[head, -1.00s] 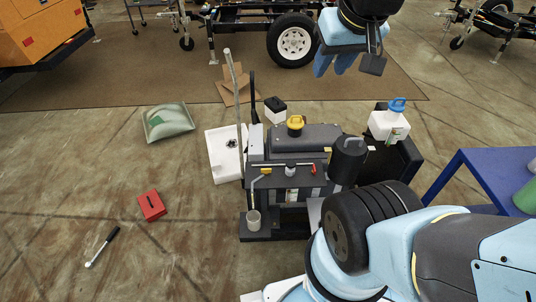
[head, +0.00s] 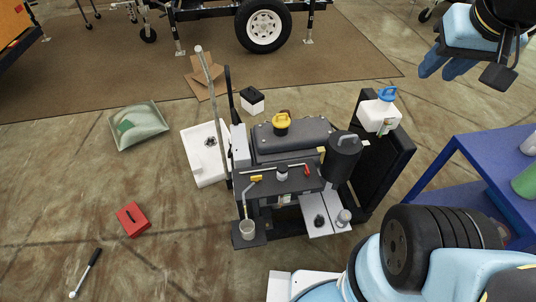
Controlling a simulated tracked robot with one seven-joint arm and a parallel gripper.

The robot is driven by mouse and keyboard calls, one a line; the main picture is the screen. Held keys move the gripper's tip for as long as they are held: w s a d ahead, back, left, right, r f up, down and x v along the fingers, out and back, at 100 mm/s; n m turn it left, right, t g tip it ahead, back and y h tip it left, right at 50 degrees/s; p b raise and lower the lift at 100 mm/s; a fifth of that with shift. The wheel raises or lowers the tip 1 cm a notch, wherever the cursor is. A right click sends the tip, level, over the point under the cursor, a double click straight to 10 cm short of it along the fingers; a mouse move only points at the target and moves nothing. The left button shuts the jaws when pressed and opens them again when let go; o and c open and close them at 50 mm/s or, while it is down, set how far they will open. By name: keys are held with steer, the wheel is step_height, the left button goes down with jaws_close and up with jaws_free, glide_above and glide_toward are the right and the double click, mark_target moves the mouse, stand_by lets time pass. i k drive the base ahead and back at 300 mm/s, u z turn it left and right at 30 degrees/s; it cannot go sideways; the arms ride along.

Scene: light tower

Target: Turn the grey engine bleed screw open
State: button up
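The dark engine unit (head: 295,145) stands on the floor in the middle of the head view. A small grey-white fitting with a dark cap (head: 282,173) stands on its front ledge, between a yellow handle (head: 256,179) and a red lever (head: 307,169). I cannot tell which small part is the grey bleed screw. My gripper (head: 468,68) is at the upper right, in the air and well apart from the engine. It touches nothing that I can see, and its finger gap is not clear.
A clear cup (head: 248,229) stands at the engine's front left. A white jug (head: 380,112) stands on a black box behind right. A blue table (head: 480,170) is at the right. A white tray (head: 200,165), red box (head: 133,219) and wrench (head: 85,274) lie left on open floor.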

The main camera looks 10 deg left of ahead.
mark_target(256, 179)
steer(key=u, duration=0.05)
steer(key=k, duration=1.3)
steer(key=u, duration=1.05)
steer(key=i, duration=1)
